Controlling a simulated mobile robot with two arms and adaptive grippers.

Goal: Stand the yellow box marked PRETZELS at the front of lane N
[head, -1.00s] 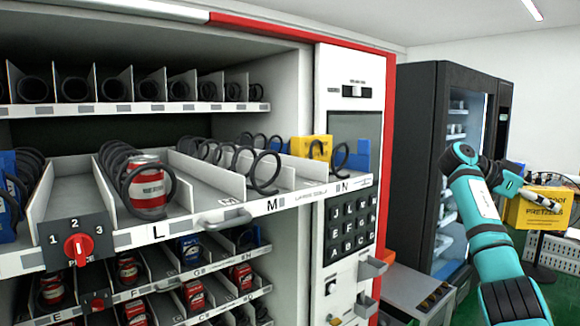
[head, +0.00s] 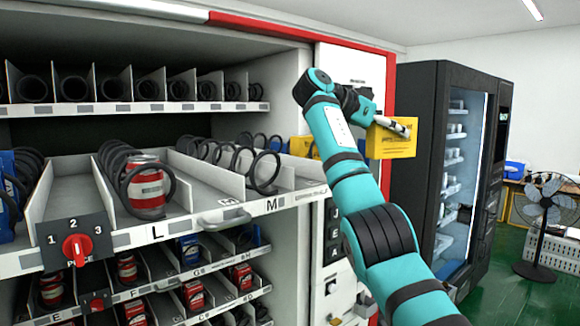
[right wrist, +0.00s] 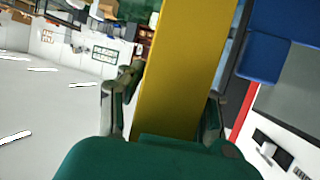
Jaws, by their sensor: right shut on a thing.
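The yellow PRETZELS box (head: 391,141) is held in my right gripper (head: 398,125), in the air to the right of the vending machine's pulled-out shelf. The box also fills the middle of the right wrist view (right wrist: 180,70), between the two fingers of the gripper (right wrist: 170,115). Lane N, at the right end of the shelf (head: 300,196), is mostly hidden behind my right arm in the head view. Another yellow box (head: 300,146) shows partly in the back of that lane. My left gripper is not in view.
Lane M (head: 215,175) has a coil and looks empty. Lane L holds a red and white can (head: 147,187). A red selector knob (head: 77,248) is at the shelf's left front. A dark vending machine (head: 430,150) and a fan (head: 545,210) stand to the right.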

